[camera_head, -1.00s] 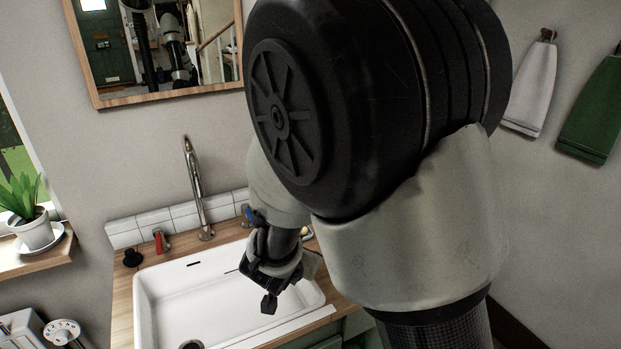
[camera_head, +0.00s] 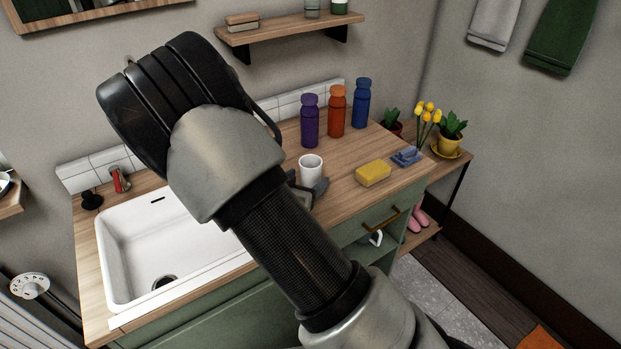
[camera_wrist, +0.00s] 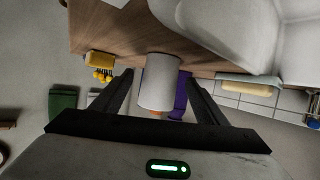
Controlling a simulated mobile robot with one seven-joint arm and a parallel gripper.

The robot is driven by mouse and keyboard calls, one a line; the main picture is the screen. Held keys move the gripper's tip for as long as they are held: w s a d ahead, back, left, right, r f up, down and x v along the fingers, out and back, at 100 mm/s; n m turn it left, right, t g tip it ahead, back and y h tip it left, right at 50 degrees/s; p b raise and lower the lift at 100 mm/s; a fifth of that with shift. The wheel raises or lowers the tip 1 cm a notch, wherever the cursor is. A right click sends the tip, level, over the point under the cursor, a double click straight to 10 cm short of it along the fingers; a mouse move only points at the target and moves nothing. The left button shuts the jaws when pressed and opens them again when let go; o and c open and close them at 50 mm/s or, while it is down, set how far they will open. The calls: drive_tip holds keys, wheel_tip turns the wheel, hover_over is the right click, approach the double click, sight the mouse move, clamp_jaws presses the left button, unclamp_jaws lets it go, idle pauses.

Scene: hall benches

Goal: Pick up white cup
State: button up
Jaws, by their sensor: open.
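The white cup (camera_head: 311,168) stands upright on the wooden counter (camera_head: 345,195), just right of the sink. My gripper (camera_head: 307,190) is at the cup, low near the counter, and is partly hidden by my arm in the head view. In the wrist view the cup (camera_wrist: 158,84) sits between the two dark fingers of my gripper (camera_wrist: 159,80). The fingers are apart, with a gap on each side of the cup. They are not closed on it.
Purple (camera_head: 310,121), orange (camera_head: 338,111) and blue (camera_head: 361,103) bottles stand behind the cup. A yellow sponge (camera_head: 373,173) and a blue brush (camera_head: 407,157) lie to its right. The white sink (camera_head: 125,240) is to the left. A shelf (camera_head: 290,27) hangs above.

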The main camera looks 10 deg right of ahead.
drive_tip(key=shift+b+x, duration=0.45)
drive_tip(key=shift+x, duration=2.7)
drive_tip(key=shift+r, duration=0.15)
drive_tip(key=shift+c, duration=0.2)
drive_tip(key=c, duration=1.1)
